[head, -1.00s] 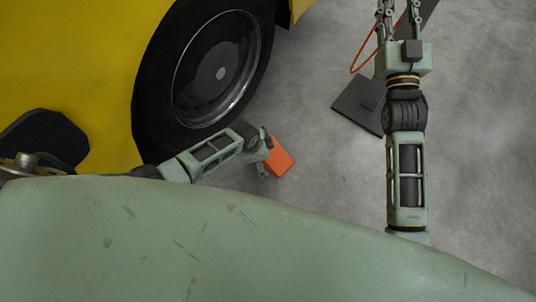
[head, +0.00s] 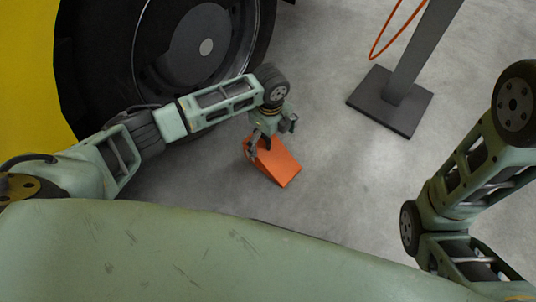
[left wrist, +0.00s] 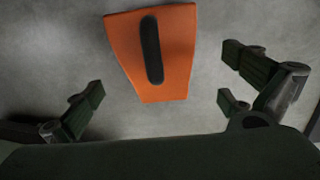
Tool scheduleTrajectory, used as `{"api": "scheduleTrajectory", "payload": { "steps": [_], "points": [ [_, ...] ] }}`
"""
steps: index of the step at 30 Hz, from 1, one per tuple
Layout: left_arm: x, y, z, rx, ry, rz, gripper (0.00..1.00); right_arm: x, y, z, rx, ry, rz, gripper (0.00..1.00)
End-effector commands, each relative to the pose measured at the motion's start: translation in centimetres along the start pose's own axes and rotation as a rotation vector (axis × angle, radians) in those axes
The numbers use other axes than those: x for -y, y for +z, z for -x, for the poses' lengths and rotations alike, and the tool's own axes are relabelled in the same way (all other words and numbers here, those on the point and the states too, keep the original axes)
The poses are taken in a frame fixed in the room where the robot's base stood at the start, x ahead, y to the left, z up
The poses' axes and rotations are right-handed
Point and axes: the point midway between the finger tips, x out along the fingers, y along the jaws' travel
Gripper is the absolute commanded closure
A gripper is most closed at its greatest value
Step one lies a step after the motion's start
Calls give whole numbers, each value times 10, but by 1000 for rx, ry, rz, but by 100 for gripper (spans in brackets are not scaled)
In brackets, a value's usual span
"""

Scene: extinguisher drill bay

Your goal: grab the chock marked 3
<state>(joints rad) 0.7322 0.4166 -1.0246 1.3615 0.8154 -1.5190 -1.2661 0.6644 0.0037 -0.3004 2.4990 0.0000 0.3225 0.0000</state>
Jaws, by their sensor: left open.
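An orange wedge-shaped chock (head: 277,165) lies on the grey floor near the yellow vehicle's wheel in the head view. In the left wrist view the same chock (left wrist: 180,70) lies ahead of the fingers, with a dark slot or strip along its face. No number can be read on it. My left gripper (head: 272,140) is just above the chock's upper edge and partly covers it. My right gripper is outside the frames.
A black tyre (head: 95,70) of the yellow vehicle (head: 28,75) stands at the left. A grey post (head: 424,45) on a dark square base (head: 365,93) stands at the back right, with an orange loop (head: 381,45) beside it. The floor between is clear.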

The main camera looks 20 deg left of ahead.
Motion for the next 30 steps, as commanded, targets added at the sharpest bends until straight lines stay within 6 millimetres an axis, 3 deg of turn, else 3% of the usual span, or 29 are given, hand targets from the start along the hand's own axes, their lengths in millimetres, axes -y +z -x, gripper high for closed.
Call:
{"api": "scheduleTrajectory", "payload": {
  "steps": [3, 10, 21, 30],
  "points": [
    [-1, 0, -17, 0, 1, 1, 0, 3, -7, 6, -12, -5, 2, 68],
    [-1, 1, -27, -1, 0, 3, 0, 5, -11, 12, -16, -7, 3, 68],
    [-3, 5, -67, 0, -1, 3, 0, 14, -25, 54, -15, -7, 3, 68],
    [-4, 5, -70, 0, -2, 4, 0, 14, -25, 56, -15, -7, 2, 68]
  ]
}}
